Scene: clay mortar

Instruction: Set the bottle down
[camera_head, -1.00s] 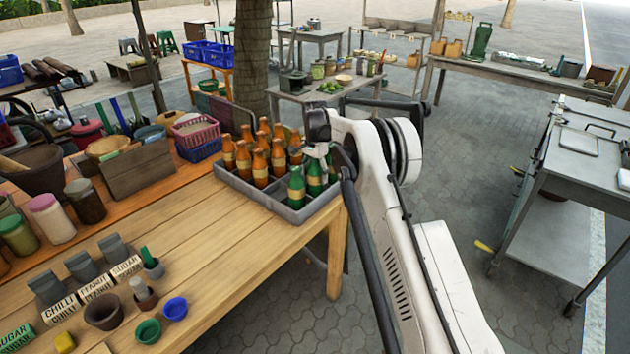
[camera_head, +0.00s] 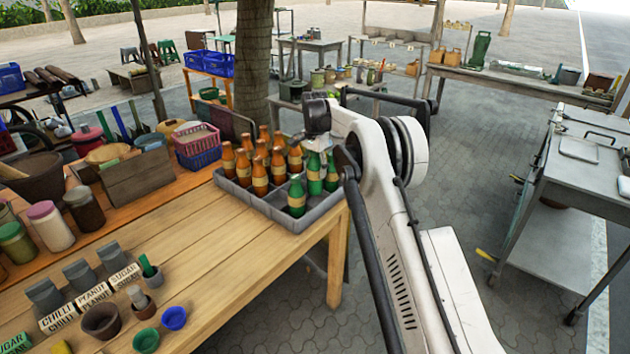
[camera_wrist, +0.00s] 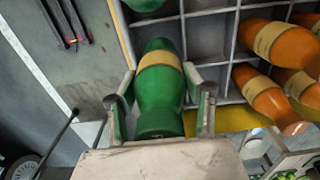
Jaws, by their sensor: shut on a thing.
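My gripper (camera_wrist: 163,95) is shut on a green bottle (camera_wrist: 160,105) with a tan label, one finger on each side of it. In the wrist view the bottle is close to the camera, over the edge of a grey divided crate (camera_wrist: 222,60). In the head view the crate (camera_head: 282,212) sits at the table's far right corner. Several green bottles (camera_head: 296,198) stand at its right side below my wrist. I cannot tell for certain which one is held there, or whether its base touches the crate floor.
Orange bottles (camera_head: 260,178) fill the crate's left part, and they lie close right of my gripper in the wrist view (camera_wrist: 262,92). Empty compartments (camera_wrist: 207,35) show beside the held bottle. The wooden table (camera_head: 200,245) is bare in front of the crate.

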